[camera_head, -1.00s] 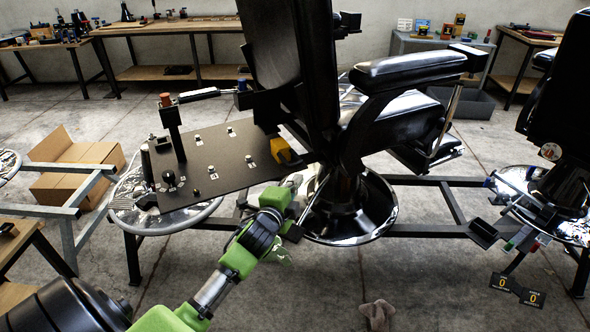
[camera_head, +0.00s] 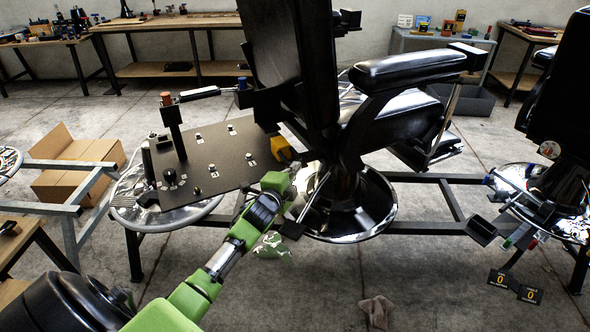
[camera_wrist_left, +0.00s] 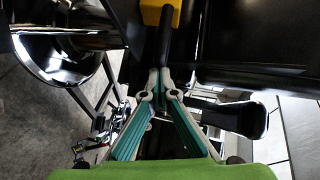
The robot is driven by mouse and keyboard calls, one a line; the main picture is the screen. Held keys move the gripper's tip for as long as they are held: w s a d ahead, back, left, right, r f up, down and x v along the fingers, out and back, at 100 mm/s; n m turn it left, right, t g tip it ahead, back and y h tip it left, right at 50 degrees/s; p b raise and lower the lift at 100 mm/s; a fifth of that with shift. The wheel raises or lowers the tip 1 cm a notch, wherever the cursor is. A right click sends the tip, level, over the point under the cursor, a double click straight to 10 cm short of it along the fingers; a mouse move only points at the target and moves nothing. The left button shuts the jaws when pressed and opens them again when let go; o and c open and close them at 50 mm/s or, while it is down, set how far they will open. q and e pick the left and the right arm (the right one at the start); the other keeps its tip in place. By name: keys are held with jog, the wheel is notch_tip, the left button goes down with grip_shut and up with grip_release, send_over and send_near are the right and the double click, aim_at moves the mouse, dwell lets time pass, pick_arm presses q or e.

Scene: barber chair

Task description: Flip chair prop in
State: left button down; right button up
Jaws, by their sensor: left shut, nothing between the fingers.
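The black barber chair (camera_head: 345,110) stands in the middle of the head view on a round chrome base (camera_head: 375,215). I cannot single out the chair prop with certainty. My left gripper (camera_head: 308,180) is low beside the chair's pedestal, just below a yellow block (camera_head: 281,147) at the panel's edge. In the left wrist view its two teal-padded fingers (camera_wrist_left: 163,80) come together at the tips with nothing held. A dark rod (camera_wrist_left: 166,40) runs from the yellow block (camera_wrist_left: 158,12) towards the fingertips; I cannot tell whether they touch. My right gripper is not in view.
A dark control panel (camera_head: 215,160) with knobs and buttons lies left of the chair. A second black chair (camera_head: 565,110) stands at the right. A low metal frame (camera_head: 425,228) crosses the floor. A cardboard box (camera_head: 75,170) is at the left. A rag (camera_head: 376,310) lies on the front floor.

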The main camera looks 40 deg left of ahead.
aim_at(283, 157)
pick_arm(q)
jog(key=w+a, duration=0.1)
jog(key=a, duration=0.1)
jog(key=w+a+b, duration=0.1)
jog(key=a, duration=0.1)
jog(key=w+a, duration=0.1)
jog(key=a, duration=0.1)
jog(key=shift+w+a+b, duration=0.2)
jog(key=shift+a+b, duration=0.05)
jog(key=shift+b, duration=0.05)
jog(key=shift+r, duration=0.1)
